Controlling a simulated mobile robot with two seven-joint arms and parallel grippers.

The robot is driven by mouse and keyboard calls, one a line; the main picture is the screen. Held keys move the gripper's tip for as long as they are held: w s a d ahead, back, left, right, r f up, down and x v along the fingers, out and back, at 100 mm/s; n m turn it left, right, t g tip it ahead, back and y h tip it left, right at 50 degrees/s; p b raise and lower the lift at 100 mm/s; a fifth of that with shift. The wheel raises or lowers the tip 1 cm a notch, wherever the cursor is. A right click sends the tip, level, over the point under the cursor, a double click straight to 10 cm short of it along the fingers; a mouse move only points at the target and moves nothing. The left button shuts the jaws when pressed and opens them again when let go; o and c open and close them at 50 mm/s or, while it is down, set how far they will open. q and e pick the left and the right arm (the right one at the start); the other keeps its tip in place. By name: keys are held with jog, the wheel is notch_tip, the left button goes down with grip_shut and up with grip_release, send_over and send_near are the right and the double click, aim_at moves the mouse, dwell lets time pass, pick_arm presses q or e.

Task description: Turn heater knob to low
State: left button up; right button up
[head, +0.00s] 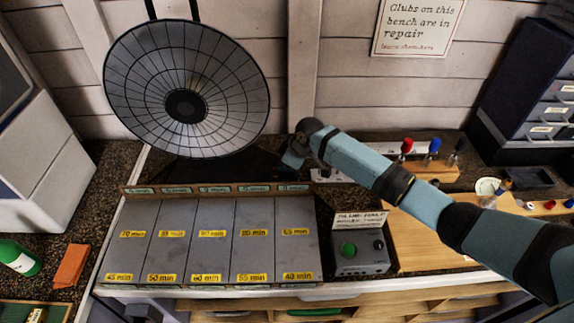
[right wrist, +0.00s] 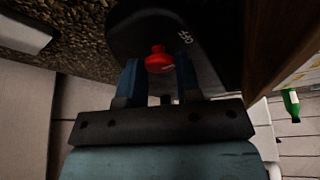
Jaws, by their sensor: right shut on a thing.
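The heater (head: 186,60) is a round dish with a dark centre and a grille of spokes, against the back wall above the bench. Its dark base (head: 225,168) is partly hidden below the dish and behind the bins. In the right wrist view, the red heater knob (right wrist: 158,58) sits on the dark base, with a small pale marking beside it that I cannot read clearly. My right gripper (head: 292,160) is at the base's right end; in the wrist view its two blue fingers (right wrist: 158,80) are on either side of the knob, shut on it. The knob is hidden in the head view.
Bins labelled in minutes (head: 208,240) stand in front of the heater. A grey box with a green button (head: 360,255) sits to their right. Screwdrivers in a wooden rack (head: 432,170) stand behind my right arm. An orange cloth (head: 71,266) and green bottle (head: 18,258) lie left.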

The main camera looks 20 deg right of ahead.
jog(key=shift+r+m+p, duration=0.1)
jog(key=shift+m+p, duration=0.3)
jog(key=shift+p, duration=0.1)
jog(key=shift+s+a+m+t+h+p, duration=0.15)
jog(key=shift+m+t+h+p, duration=0.2)
jog(key=shift+m, duration=0.35)
jog(key=m+h, duration=0.1)
jog(key=m, duration=0.2)
jog(key=shift+m+t, duration=0.3)
jog(key=shift+t, duration=0.05)
jog(key=m+h, duration=0.1)
jog(key=m, duration=0.2)
jog(key=shift+a+h, duration=0.15)
jog(key=shift+h, duration=0.1)
jog(key=shift+m+h, duration=0.5)
jog(key=shift+m, duration=1)
jog(key=o, duration=0.9)
